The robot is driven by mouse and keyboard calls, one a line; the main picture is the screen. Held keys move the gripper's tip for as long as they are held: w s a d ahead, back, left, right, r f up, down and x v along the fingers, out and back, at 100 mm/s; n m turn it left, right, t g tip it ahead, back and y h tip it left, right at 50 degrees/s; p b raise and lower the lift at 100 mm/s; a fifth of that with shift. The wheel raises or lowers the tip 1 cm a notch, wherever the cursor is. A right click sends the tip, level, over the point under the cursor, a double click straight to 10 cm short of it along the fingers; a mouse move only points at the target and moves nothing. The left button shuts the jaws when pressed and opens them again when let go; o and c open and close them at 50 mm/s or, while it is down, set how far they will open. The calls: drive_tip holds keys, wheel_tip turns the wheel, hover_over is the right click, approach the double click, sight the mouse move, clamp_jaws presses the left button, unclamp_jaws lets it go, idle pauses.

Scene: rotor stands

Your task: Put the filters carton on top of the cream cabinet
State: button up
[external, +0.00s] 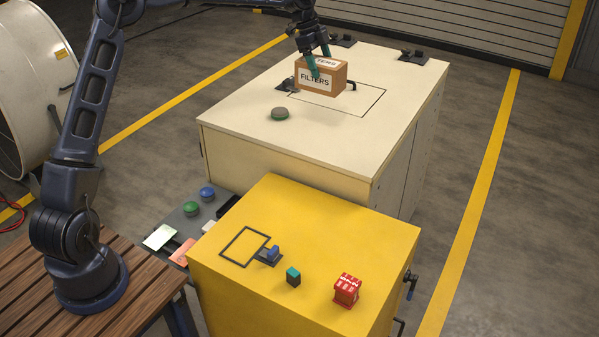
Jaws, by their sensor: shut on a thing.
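The filters carton (316,83) is a small brown box with white FILTERS labels on its front and top. My gripper (318,62) has teal fingers and is shut on the carton from above. The cream cabinet (250,140) stands behind the yellow cabinet, with a dark outlined rectangle (372,104) on its top. The carton is over the left part of that outline. I cannot tell whether its underside touches the cabinet top or hangs a little above it.
A grey-green round knob (280,113) and black fittings (412,55) are on the cream top. The yellow cabinet (330,235) in front bears a red box (346,290), a teal block (293,277) and a blue-handled latch (270,254). The cream top's right front is clear.

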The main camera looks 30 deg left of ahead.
wheel_tip(320, 180, down, 17)
drive_tip(key=shift+f, duration=0.2)
idle(0.5)
drive_tip(key=shift+f, duration=0.1)
drive_tip(key=o, duration=1.3)
drive_tip(key=shift+f, duration=0.1)
drive_tip(key=shift+o, duration=0.2)
